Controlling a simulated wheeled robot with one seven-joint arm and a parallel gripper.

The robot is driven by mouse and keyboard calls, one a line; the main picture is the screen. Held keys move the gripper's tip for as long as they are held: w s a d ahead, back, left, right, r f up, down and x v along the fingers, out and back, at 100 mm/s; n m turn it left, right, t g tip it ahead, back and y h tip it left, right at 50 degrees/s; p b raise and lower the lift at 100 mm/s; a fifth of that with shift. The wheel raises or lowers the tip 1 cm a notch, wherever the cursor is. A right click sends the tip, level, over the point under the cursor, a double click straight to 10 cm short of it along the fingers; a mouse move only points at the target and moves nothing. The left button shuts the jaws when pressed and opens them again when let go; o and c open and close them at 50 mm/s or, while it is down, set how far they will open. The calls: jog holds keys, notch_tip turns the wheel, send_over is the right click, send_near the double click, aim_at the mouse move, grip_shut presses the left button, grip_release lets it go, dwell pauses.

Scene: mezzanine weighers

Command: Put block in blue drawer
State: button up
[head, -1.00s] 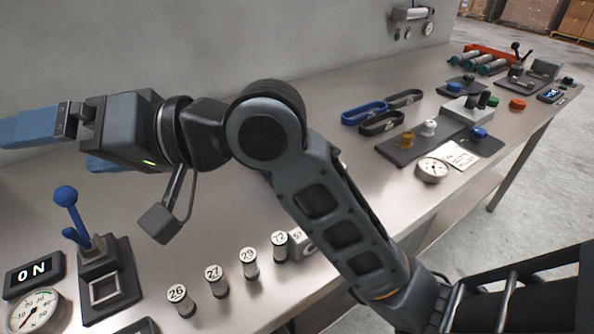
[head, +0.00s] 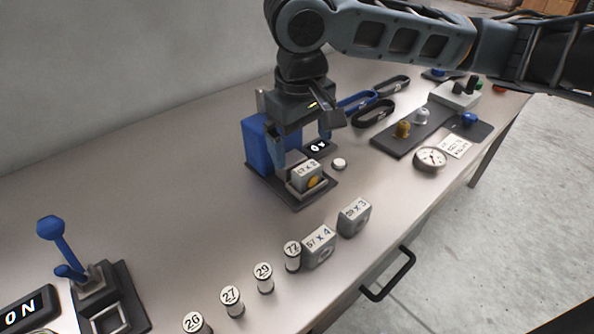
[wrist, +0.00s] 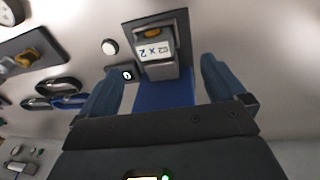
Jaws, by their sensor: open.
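A grey block (head: 305,175) with a white label ending "x 2" and an orange round spot sits on a small stand in front of a blue upright housing (head: 258,146). My gripper (head: 302,148) is open, pointing down with one finger at each side above the block. In the wrist view the block (wrist: 153,50) appears beyond and between the fingertips, with no contact visible. Two similar grey blocks, marked "x 4" (head: 319,249) and "x 3" (head: 354,219), stand on the table's front edge. No blue drawer can be made out.
Several numbered cylinders (head: 264,279) line the front edge. A black handle (head: 389,276) juts out below it. A blue lever unit (head: 62,240) stands at left.

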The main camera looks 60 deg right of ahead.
aim_at(306, 168)
jog(key=shift+d+f, duration=0.3)
jog(key=shift+w+d+f, duration=0.1)
jog(key=shift+d+f, duration=0.15)
jog(key=shift+f, duration=0.9)
jog(key=shift+d+f, duration=0.2)
jog(key=shift+f, duration=0.95)
jog(key=shift+w+d+f, duration=0.1)
jog(key=shift+d+f, duration=0.15)
jog(key=shift+f, duration=0.9)
jog(key=shift+c, duration=0.4)
jog(key=c, duration=1.5)
jog(key=shift+o, duration=0.2)
jog(key=shift+r, duration=0.2)
